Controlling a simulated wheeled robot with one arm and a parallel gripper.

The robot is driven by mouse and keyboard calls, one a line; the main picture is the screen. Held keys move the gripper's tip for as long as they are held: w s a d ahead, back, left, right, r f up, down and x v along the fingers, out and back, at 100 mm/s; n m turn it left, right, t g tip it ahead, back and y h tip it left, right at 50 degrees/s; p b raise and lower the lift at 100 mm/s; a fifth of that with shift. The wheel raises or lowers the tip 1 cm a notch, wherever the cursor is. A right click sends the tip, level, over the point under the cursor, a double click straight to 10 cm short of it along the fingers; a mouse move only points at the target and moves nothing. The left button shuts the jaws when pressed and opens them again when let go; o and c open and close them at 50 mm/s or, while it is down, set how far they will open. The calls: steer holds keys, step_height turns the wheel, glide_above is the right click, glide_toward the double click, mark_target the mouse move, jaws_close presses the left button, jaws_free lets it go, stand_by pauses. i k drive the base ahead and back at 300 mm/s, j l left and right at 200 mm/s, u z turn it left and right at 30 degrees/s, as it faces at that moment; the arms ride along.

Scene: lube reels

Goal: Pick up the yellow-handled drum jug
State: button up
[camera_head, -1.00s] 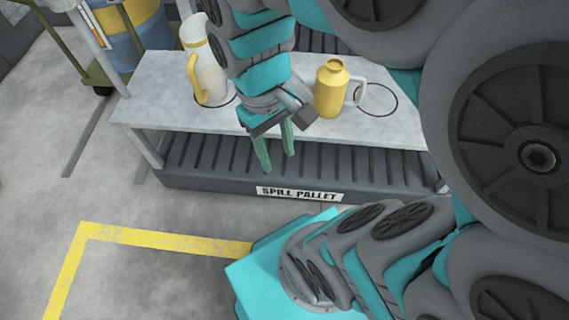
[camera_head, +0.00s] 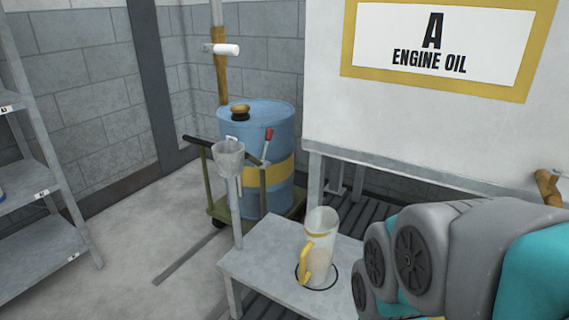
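The yellow-handled jug (camera_head: 321,238) stands upright on the grey bench (camera_head: 255,262), inside a black ring marking. It is pale and tall, with a yellow band and a yellow handle on its lower left side. My arm fills the lower right of the view, to the right of the jug and apart from it in the picture. My gripper is out of view. The right part of the bench is hidden by my arm.
A blue drum (camera_head: 268,150) with a yellow band stands on a green trolley (camera_head: 222,207) behind the bench. A grey funnel (camera_head: 229,160) on a post stands by the bench's left edge. A large "A ENGINE OIL" tank (camera_head: 420,120) rises behind. Shelving (camera_head: 30,185) is at left; floor between is clear.

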mark_target(321, 223)
steer(key=k+j+z, duration=0.2)
steer(key=j, duration=0.2)
steer(key=k+j+z, duration=0.2)
steer(key=j, duration=0.25)
steer(key=k+j+z, duration=0.2)
steer(key=j, duration=0.2)
steer(key=i, duration=0.1)
